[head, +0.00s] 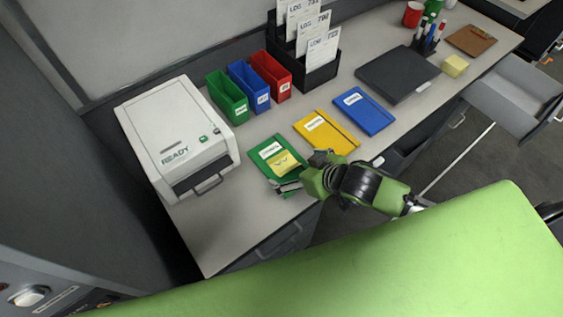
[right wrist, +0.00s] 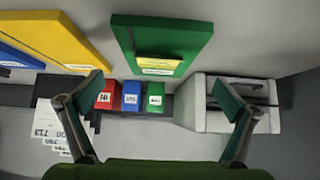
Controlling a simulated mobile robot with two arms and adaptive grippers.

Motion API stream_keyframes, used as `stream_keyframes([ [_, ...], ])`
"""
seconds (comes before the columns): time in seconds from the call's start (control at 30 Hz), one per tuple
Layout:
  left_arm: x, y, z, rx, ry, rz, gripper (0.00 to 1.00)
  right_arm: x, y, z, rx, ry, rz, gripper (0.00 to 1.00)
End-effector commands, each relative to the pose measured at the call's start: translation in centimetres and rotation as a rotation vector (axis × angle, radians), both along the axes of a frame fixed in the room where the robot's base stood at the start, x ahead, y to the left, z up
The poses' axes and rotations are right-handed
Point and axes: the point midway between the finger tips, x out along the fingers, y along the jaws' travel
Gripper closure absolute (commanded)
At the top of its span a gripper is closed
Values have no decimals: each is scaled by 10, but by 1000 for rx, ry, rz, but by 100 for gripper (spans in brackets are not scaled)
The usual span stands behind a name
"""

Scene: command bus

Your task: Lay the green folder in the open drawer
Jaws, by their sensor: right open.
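The green folder (head: 291,152), with a white label and a yellow note on it, lies flat near the front edge of the desk. It also shows in the right wrist view (right wrist: 190,37), at the upper middle. My right gripper (head: 303,172) is over the folder's near right end, fingers spread. In the right wrist view my right gripper (right wrist: 158,80) is open and nothing is held between its fingers. Whether it touches the folder is unclear. The open drawer (head: 517,82) is pulled out at the far right and looks empty. My left gripper is out of view.
A yellow folder (head: 335,132) and a blue folder (head: 364,110) lie to the right. A white machine (head: 178,130) stands to the left. Green, blue and red bins stand behind. A dark flat case (head: 397,72) lies farther right. A green chair-like surface (head: 400,260) fills the foreground.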

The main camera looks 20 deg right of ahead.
Motion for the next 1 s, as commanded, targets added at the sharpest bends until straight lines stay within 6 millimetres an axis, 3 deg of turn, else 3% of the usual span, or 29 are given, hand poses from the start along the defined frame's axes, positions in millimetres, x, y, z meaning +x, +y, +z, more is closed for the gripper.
stream_keyframes([
  [0.3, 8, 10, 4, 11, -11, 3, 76, 16, 5, -14, -1, -1, 1, 0],
  [0.6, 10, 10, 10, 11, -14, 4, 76, 40, 13, -41, -1, 0, 1, 0],
  [0.93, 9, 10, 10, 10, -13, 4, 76, 44, 15, -47, 0, 0, 3, 0],
  [0.97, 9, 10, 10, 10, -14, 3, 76, 44, 15, -46, 0, 0, 3, 3],
  [1.0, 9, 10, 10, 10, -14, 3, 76, 44, 15, -46, -1, 0, 2, 13],
])
